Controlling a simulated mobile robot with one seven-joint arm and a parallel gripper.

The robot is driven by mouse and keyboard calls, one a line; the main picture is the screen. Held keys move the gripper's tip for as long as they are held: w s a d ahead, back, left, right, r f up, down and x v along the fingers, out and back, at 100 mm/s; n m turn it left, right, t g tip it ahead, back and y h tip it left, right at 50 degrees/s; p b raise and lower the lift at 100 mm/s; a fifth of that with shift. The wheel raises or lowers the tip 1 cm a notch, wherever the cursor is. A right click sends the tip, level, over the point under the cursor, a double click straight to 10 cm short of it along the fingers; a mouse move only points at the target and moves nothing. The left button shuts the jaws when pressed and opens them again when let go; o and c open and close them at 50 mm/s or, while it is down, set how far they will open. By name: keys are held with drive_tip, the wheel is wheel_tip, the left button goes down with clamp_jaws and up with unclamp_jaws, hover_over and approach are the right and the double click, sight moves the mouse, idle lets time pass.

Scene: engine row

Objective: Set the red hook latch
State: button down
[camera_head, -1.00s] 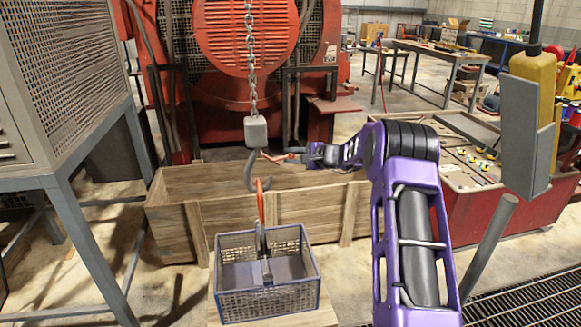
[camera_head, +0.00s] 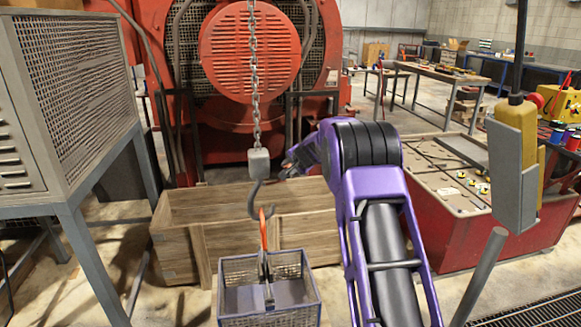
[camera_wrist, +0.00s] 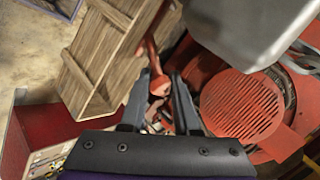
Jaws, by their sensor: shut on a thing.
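The grey steel hook (camera_head: 254,203) hangs from a grey block (camera_head: 258,162) on a chain. My gripper (camera_head: 288,167) is just right of the block in the head view. In the wrist view my gripper (camera_wrist: 160,88) is shut on the rounded end of the red hook latch (camera_wrist: 157,84). The latch's red arm runs up from the fingers in that view. In the head view the latch is hard to make out at the gripper. A wire basket (camera_head: 268,314) with a red-orange loop (camera_head: 263,232) stands below; the loop overlaps the hook's bowl, contact unclear.
A long wooden crate (camera_head: 180,240) lies behind the hook and basket. A large red engine (camera_head: 340,40) stands beyond it. A grey mesh cabinet (camera_head: 75,95) is at left. A red bench (camera_head: 450,235) with small parts is at right.

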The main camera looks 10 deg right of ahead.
drive_tip(key=shift+a+r, duration=0.15)
idle(0.4)
drive_tip(key=c, duration=0.9)
unclamp_jaws()
drive_tip(key=v, duration=0.8)
drive_tip(key=b+v, duration=0.1)
drive_tip(key=v, duration=0.8)
drive_tip(key=shift+s+a+r, duration=0.15)
drive_tip(key=shift+a+r, duration=0.05)
drive_tip(key=shift+r, duration=0.05)
